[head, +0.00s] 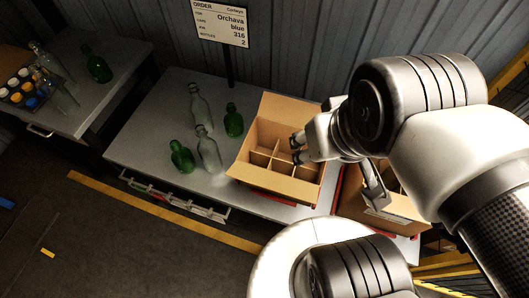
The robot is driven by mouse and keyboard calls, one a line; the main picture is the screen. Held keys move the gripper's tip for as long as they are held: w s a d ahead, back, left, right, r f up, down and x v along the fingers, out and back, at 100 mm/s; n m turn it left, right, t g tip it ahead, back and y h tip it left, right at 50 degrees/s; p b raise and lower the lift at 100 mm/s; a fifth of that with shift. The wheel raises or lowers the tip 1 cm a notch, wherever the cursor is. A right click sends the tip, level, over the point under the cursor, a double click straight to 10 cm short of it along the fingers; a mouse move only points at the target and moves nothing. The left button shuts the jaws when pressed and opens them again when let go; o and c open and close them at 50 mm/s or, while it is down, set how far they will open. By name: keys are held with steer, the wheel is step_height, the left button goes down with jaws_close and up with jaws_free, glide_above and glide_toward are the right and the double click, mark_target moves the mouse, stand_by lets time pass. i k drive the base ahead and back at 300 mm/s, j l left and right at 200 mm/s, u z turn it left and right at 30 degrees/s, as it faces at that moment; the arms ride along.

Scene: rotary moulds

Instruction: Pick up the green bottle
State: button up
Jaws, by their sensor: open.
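Two green bottles stand on the middle table: one (234,121) at the back near the box, and one (181,157) at the front left. A third green bottle (98,66) stands on the left table. My gripper (297,148) is open over the right part of the open cardboard box (265,182), apart from all the green bottles and to their right. No bottle shows between its fingers. The fingers hide part of the box's dividers.
Two clear bottles (209,150) (199,108) stand between the green ones on the middle table (145,120). A tray of coloured caps (30,88) and clear bottles are on the left table. An order sign (220,22) stands behind. Another box (395,212) is at right.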

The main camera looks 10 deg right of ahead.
mark_target(184, 161)
steer(key=j, duration=0.45)
steer(key=i+j+u, duration=0.15)
steer(key=j, duration=0.35)
steer(key=i+j, duration=0.1)
steer(key=j, duration=0.35)
